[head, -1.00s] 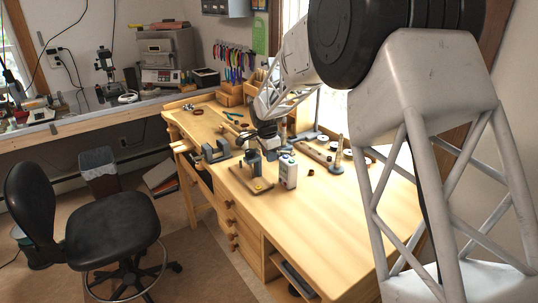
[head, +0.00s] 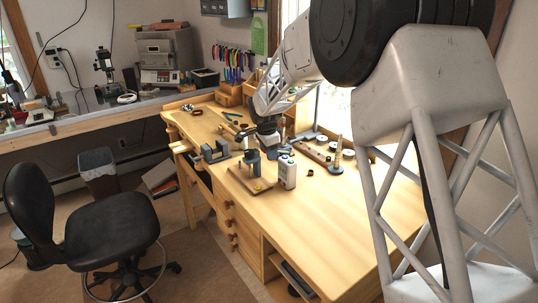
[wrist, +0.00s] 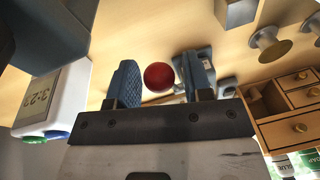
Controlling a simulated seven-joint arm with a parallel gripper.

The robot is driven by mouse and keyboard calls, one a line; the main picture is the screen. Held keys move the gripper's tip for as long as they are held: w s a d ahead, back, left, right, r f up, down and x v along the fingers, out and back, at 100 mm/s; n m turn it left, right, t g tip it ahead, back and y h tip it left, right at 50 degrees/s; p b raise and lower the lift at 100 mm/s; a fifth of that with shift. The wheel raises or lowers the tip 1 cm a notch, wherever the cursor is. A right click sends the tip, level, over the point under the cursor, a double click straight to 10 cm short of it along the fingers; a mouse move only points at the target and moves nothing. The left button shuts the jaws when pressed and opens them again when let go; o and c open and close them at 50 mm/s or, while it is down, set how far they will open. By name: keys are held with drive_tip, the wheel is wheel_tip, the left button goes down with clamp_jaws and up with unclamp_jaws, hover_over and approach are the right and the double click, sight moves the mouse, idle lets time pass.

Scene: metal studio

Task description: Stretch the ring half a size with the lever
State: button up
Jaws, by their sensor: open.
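My gripper (wrist: 162,88) is open in the wrist view, with its two blue ridged fingers apart. A round red knob (wrist: 159,76) shows in the gap between them, with clear space on both sides; I cannot tell its depth. It looks like the end of a lever, but the lever's shaft is hidden. In the head view my gripper (head: 267,137) is low over the bench, above and behind a small blue-grey tool (head: 254,163) on a wooden board (head: 244,179). A tiny yellow piece (head: 258,187) lies on that board; I cannot tell if it is the ring.
A white timer (head: 288,172) stands close right of the board and shows in the wrist view (wrist: 52,98). A blue-grey vise (head: 216,152) is to the left. Small wooden drawers (wrist: 290,105) are at the wrist view's right. The bench's front right (head: 330,220) is clear.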

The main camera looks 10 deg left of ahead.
drive_tip(key=shift+s+r, duration=0.15)
drive_tip(key=shift+r, duration=0.85)
drive_tip(key=shift+s+r, duration=0.2)
drive_tip(key=shift+r, duration=0.75)
drive_tip(key=shift+s+r, duration=0.15)
drive_tip(key=shift+r, duration=0.85)
drive_tip(key=shift+c, duration=0.7)
drive_tip(key=shift+n, duration=0.4)
drive_tip(key=r, duration=0.5)
drive_tip(key=shift+d+r, duration=0.2)
drive_tip(key=shift+r, duration=0.1)
clamp_jaws()
wheel_tip(320, 180, up, 6)
drive_tip(key=n, duration=0.1)
drive_tip(key=shift+s+d, duration=0.25)
drive_tip(key=shift+d, duration=0.15)
drive_tip(key=shift+r, duration=0.1)
